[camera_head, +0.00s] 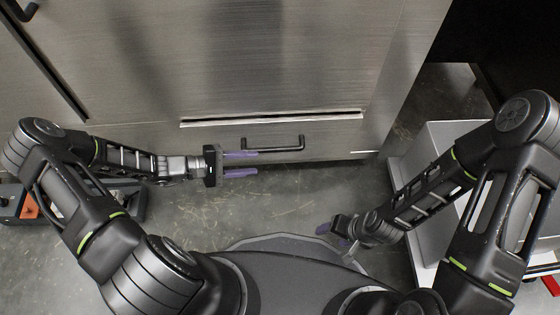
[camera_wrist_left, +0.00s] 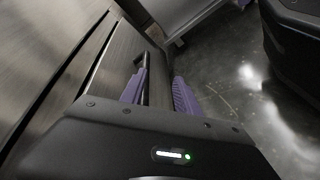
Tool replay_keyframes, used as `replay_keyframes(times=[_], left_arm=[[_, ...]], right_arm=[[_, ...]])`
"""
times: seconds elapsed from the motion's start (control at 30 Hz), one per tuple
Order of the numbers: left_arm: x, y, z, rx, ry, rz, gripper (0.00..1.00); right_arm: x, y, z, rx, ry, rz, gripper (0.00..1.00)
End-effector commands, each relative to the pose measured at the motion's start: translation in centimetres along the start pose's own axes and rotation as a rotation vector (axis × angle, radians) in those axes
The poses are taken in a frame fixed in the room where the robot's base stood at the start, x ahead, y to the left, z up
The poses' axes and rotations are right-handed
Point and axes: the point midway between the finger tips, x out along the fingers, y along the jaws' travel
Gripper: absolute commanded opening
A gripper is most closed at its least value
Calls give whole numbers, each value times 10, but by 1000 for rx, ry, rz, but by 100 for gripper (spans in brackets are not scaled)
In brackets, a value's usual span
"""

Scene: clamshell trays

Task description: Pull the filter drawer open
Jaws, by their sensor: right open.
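The filter drawer (camera_head: 225,138) is a brushed-metal front low on the steel cabinet, with a thin dark slot and bright edge above it. It appears shut. Its black bar handle (camera_head: 273,148) shows near the cabinet's lower edge, and in the left wrist view (camera_wrist_left: 143,60) just past the fingertips. My left gripper (camera_head: 246,163) is open and empty, its purple fingers pointing right, just left of the handle. My right gripper (camera_head: 332,227) is open and empty, away from the cabinet.
The steel cabinet (camera_head: 260,60) fills the top. Another black handle (camera_head: 22,10) is at top left. A grey and white box (camera_head: 440,150) stands at right beside my right arm. A dark case with orange (camera_head: 30,207) lies at left. Floor (camera_head: 290,190) before the drawer is clear.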

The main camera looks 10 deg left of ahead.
Motion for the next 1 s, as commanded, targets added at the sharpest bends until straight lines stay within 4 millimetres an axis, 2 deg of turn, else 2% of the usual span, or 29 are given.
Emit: replay_keyframes(times=[0.03,0.13,0.57,0.77,1.0], left_arm=[[-5,-4,-19,0,20,50,38],[-15,5,-31,8,38,116,38],[-17,10,-33,10,42,135,38],[0,10,-34,11,40,133,38],[38,15,-35,10,38,133,38]], right_arm=[[16,6,0,0,3,0,62],[21,8,-1,1,5,1,62],[20,8,-1,1,6,1,62],[28,10,-1,1,9,1,62],[42,14,-3,2,16,1,62]])
